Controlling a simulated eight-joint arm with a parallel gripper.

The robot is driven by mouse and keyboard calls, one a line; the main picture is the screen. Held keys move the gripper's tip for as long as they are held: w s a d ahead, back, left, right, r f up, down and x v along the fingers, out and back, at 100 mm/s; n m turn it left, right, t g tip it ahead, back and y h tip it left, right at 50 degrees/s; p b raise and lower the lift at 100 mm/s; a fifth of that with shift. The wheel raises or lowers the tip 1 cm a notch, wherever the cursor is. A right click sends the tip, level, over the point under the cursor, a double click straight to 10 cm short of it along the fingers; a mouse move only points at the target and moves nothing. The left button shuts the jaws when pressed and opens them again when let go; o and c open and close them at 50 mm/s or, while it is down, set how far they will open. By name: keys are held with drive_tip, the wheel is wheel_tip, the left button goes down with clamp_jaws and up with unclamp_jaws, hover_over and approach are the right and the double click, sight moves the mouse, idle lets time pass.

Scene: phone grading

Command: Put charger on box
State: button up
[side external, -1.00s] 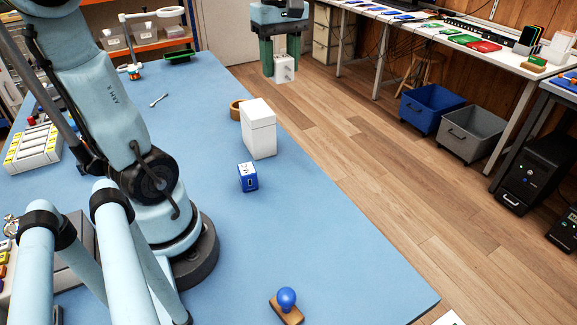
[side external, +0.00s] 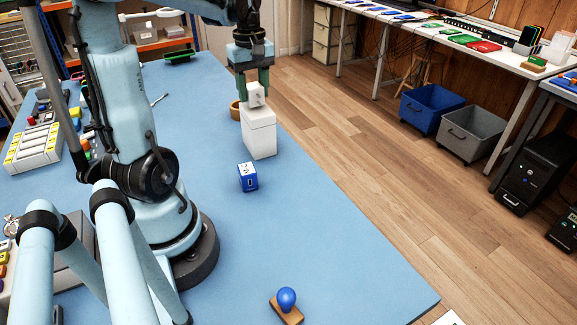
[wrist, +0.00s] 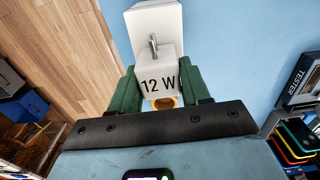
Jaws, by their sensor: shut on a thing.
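The white charger (side external: 257,97) is between the green fingers of my gripper (side external: 252,88) in the side view. The wrist view shows the charger (wrist: 157,68) with "12 W" on its face and metal prongs, held between the fingers (wrist: 157,88). The tall white box (side external: 259,137) stands upright on the blue table, with a lid seam near its top. The charger is right over the box top; I cannot tell whether they touch. In the wrist view the box (wrist: 155,18) shows beyond the charger.
A wooden ring (side external: 235,111) lies behind the box. A small blue block (side external: 247,177) stands in front of it, and a blue-knobbed stamp (side external: 287,302) is at the near edge. The table's right edge (side external: 330,183) is close to the box.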

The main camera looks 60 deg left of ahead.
sight(253, 85)
drive_tip(key=shift+f, duration=0.25)
drive_tip(key=shift+f, duration=0.1)
drive_tip(key=o, duration=1.1)
wheel_tip(253, 85, up, 12)
drive_tip(key=d+f+m+t, duration=0.2)
drive_tip(key=d+f+m, duration=0.1)
drive_tip(key=d+m, duration=0.3)
drive_tip(key=w+d+f+m+t, duration=0.1)
drive_tip(key=d+f+m, duration=0.3)
drive_tip(key=d, duration=0.6)
drive_tip(key=w+d+f+m+t, duration=0.1)
drive_tip(key=d+f+m+t, duration=0.3)
drive_tip(key=d+m, duration=0.4)
drive_tip(key=shift+d+f, duration=0.15)
drive_tip(key=shift+d, duration=0.05)
